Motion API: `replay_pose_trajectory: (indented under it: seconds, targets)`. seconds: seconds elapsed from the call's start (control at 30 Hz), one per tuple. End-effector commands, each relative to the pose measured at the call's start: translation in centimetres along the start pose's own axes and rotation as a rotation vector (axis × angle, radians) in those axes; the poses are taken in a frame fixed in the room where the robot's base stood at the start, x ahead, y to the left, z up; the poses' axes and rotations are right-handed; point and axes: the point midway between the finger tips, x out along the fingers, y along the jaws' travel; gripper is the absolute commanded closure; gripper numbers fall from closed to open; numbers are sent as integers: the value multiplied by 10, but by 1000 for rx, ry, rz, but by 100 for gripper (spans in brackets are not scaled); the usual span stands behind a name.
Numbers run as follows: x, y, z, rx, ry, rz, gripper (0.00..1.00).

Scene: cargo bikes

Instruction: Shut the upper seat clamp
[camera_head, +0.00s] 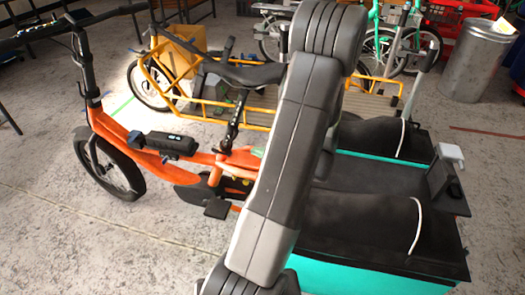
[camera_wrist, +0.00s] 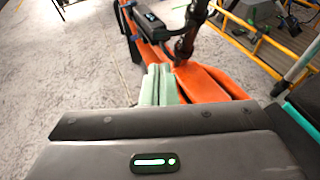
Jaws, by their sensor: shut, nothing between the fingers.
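The orange cargo bike (camera_head: 190,158) stands with its black saddle (camera_head: 240,74) on a dark seat post (camera_head: 234,118). Dark fittings show along the post, but I cannot tell the upper seat clamp from the others or whether its lever is open. In the wrist view the dark post (camera_wrist: 190,35) rises from the orange frame (camera_wrist: 210,82) at the upper middle. My gripper (camera_wrist: 158,72) shows there with pale green fingers together and empty. They point toward the frame, just below and left of the post's foot. My arm hides most of the gripper in the head view.
A black battery (camera_head: 172,145) sits on the orange frame. The bike's black-and-teal cargo boxes (camera_head: 375,252) fill the lower right. A yellow cargo bike (camera_head: 205,108) stands close behind. Bare concrete floor (camera_head: 70,235) lies open at the lower left.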

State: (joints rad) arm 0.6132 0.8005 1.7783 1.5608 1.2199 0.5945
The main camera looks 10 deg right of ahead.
Motion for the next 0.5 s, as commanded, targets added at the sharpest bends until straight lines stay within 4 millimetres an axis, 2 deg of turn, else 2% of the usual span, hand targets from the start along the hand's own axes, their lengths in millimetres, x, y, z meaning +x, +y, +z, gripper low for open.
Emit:
replay_pose_trajectory:
  seconds: [0.1, 0.3, 0.5]
  targets:
    - [27, 1, -1, -2, 0, 6, 100]
    - [66, 1, 2, -3, 0, 4, 100]
    - [89, 0, 10, -3, -1, 2, 100]
